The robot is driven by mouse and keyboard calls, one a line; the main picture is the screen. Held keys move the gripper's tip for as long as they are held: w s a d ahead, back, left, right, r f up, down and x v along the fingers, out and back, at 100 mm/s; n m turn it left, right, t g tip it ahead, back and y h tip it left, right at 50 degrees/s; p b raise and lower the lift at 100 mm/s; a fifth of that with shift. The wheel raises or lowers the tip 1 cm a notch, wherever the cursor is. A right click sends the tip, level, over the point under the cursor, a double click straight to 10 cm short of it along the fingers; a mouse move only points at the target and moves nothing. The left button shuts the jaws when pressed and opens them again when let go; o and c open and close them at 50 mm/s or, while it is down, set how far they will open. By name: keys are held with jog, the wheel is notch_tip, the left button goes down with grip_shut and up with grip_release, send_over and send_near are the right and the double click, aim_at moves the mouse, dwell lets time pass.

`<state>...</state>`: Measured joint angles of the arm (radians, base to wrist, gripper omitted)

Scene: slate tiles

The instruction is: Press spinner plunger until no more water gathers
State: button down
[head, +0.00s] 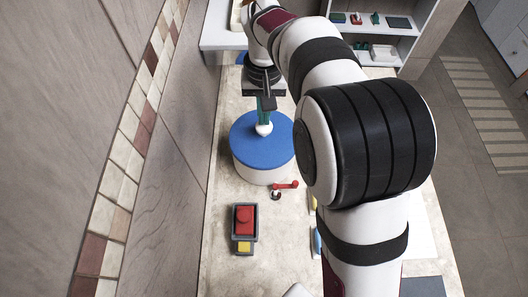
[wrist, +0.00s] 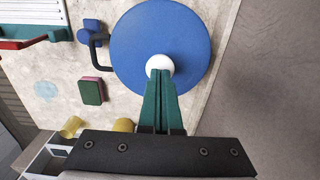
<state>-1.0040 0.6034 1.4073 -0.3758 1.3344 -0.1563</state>
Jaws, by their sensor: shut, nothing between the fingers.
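The spinner is a white drum (head: 262,172) with a blue lid (head: 270,148); the lid shows as a blue disc in the wrist view (wrist: 185,30). Its plunger is a white knob (head: 263,129) at the lid's centre, also seen in the wrist view (wrist: 160,63). My gripper (head: 265,119) points down over the knob, its green fingers together with nothing between them. In the wrist view the fingertips (wrist: 160,73) overlap the knob's edge; whether they touch it or press it down I cannot tell. The inside of the drum is hidden, and I see no water.
A red crank (head: 286,186) lies in front of the drum. A dark tray (head: 234,237) holds a red and a yellow piece. In the wrist view, a black handle (wrist: 97,52) stands beside the lid and a green-and-pink block (wrist: 91,91) lies nearby. A wall runs along the counter's left.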

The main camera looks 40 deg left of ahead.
jog(key=shift+f, duration=1.45)
jog(key=shift+r, duration=1.85)
